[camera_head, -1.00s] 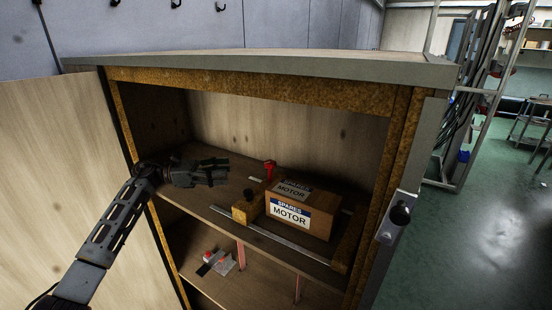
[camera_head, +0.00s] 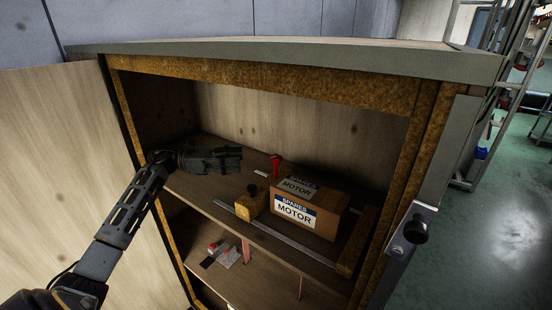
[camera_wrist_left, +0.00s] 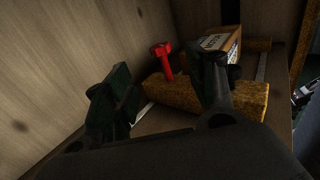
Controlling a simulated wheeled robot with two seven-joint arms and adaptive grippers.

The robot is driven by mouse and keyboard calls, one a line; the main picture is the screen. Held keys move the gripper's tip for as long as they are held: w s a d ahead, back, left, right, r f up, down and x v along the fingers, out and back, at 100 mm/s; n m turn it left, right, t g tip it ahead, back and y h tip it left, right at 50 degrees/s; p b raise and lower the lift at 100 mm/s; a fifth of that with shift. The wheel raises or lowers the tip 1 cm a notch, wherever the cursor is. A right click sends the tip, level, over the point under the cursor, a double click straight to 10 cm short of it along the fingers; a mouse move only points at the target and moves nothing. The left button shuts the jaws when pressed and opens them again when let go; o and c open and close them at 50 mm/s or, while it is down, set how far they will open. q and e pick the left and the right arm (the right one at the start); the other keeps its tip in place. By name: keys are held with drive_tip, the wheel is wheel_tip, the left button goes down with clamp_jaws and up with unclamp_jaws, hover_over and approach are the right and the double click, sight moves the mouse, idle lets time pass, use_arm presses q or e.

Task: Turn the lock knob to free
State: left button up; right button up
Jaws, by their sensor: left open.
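A red T-shaped knob (camera_head: 276,163) stands upright on the upper shelf of the open cabinet. It also shows in the left wrist view (camera_wrist_left: 163,60), between and beyond my fingers. A small black knob (camera_head: 252,190) sits on a yellow-brown block (camera_head: 250,205) in front of it. Another black knob (camera_head: 416,229) is on a metal plate at the cabinet's right front edge. I cannot tell which is the lock knob. My left gripper (camera_head: 235,153) is open and empty, inside the cabinet, left of the red knob and apart from it.
A cardboard MOTOR box (camera_head: 308,210) stands right of the block. A metal rail (camera_head: 268,233) runs along the upper shelf (camera_head: 192,190). The lower shelf holds small items (camera_head: 222,253). The cabinet's side wall (camera_wrist_left: 60,60) is close on the left in the wrist view.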

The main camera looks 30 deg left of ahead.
sight(276, 157)
use_arm(q)
drive_tip(key=p+x, duration=0.1)
drive_tip(key=x, duration=1.1)
drive_tip(key=shift+w+d, duration=0.1)
drive_tip(key=shift+d, duration=0.15)
drive_tip(key=shift+w+d, duration=0.2)
drive_tip(key=shift+d, duration=0.15)
use_arm(e)
drive_tip(key=shift+s+d+f, duration=0.3)
drive_tip(key=shift+s+d, duration=0.15)
drive_tip(key=shift+s, duration=0.15)
drive_tip(key=shift+s+d+f, duration=0.25)
drive_tip(key=shift+s+d, duration=0.15)
drive_tip(key=shift+s, duration=0.15)
drive_tip(key=shift+s, duration=0.1)
use_arm(q)
drive_tip(key=shift+c, duration=0.4)
use_arm(e)
drive_tip(key=shift+s, duration=0.1)
use_arm(q)
drive_tip(key=c, duration=0.9)
use_arm(e)
drive_tip(key=shift+s+a, duration=0.1)
